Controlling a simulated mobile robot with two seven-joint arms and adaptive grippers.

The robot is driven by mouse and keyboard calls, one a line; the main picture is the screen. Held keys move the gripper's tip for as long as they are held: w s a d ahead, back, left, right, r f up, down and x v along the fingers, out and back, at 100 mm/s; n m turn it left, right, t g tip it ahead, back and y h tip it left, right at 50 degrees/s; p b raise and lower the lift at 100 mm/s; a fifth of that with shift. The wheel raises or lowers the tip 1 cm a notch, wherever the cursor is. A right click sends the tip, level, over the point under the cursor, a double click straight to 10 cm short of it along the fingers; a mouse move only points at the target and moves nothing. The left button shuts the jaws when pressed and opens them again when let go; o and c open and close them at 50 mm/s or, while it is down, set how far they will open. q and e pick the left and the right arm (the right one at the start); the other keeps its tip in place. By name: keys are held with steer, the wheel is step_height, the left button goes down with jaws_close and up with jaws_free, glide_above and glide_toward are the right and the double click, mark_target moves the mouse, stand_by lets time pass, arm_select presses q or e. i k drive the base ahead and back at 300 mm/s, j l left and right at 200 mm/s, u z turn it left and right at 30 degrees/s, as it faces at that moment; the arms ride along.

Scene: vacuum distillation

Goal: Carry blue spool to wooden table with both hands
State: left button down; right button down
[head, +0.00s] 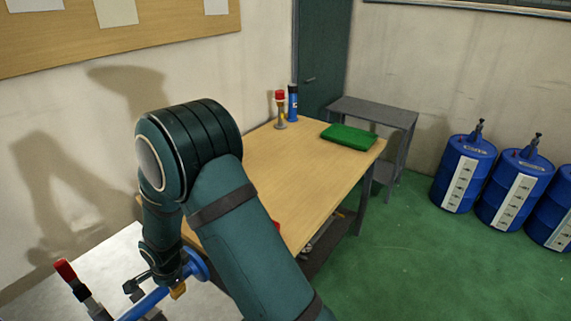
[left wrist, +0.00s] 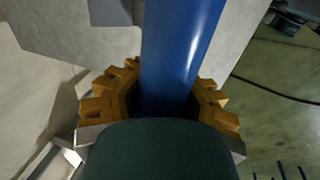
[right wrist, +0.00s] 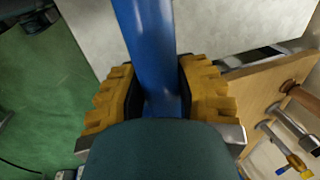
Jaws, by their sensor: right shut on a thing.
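My right gripper (head: 172,288) is at the spool, partly hidden by my arm. In the right wrist view its yellow fingers (right wrist: 160,98) are shut on the blue shaft (right wrist: 149,45). In the left wrist view my left gripper (left wrist: 168,98) has its yellow fingers against both sides of the blue shaft (left wrist: 180,45). The wooden table (head: 290,165) stands beyond my arm, its middle bare.
Blue drums (head: 465,172) line the right wall. Green floor (head: 420,260) is clear.

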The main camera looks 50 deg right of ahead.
mark_target(287, 176)
steer(key=k+l, duration=0.15)
steer(key=l, duration=0.2)
steer(key=k+l, duration=0.2)
steer(key=l, duration=2.55)
